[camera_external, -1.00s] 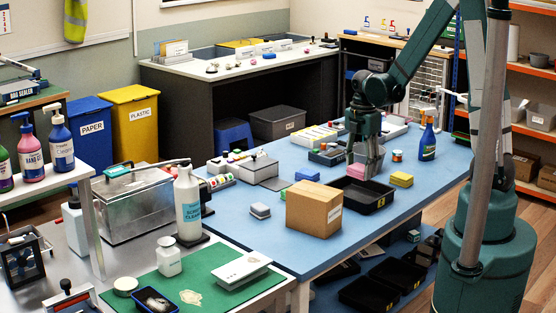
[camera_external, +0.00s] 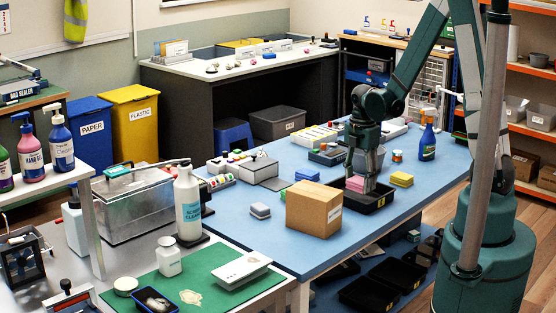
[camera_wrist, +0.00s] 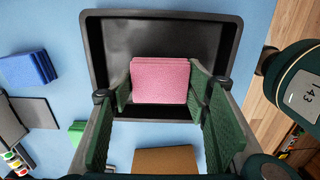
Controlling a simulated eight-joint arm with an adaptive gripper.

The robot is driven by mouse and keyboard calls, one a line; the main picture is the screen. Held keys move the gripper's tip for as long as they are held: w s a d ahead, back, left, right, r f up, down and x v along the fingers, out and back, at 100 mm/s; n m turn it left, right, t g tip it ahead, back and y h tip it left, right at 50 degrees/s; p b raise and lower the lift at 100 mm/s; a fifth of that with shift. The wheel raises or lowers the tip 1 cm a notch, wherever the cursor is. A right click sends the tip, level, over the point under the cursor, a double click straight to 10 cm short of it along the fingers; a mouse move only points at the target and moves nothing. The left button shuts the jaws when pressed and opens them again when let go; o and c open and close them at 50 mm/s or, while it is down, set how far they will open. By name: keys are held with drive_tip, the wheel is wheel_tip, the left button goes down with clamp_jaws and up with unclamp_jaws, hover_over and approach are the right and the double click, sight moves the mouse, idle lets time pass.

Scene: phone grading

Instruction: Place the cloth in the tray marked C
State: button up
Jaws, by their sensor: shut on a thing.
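A folded pink cloth (camera_wrist: 160,80) is between the two fingers of my gripper (camera_wrist: 163,98), which is shut on it. The pink cloth also shows low beside the fingers in the external view (camera_external: 355,184). The black tray (camera_wrist: 94,50) lies around and below the cloth in the wrist view. In the external view my gripper (camera_external: 364,188) is down inside the black tray (camera_external: 386,199) on the blue table. Whether the cloth touches the tray floor cannot be told. The tray's small yellow label is too small to read.
A cardboard box (camera_external: 314,208) stands close in front of the tray. A yellow stack (camera_external: 401,179) is to its right and a blue stack (camera_external: 307,174) to its left. A blue spray bottle (camera_external: 428,138) stands behind. Other black trays (camera_external: 370,294) are on the lower shelf.

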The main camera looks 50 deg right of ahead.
sight(359, 188)
drive_tip(key=shift+f+b, duration=0.3)
drive_tip(key=shift+f, duration=1.35)
drive_tip(key=shift+f, duration=0.2)
drive_tip(key=o, duration=0.8)
drive_tip(key=shift+c, duration=0.2)
drive_tip(key=shift+r, duration=0.3)
drive_tip(key=shift+r+p, duration=1.1)
drive_tip(key=shift+r, duration=4.8)
drive_tip(key=shift+r, duration=0.1)
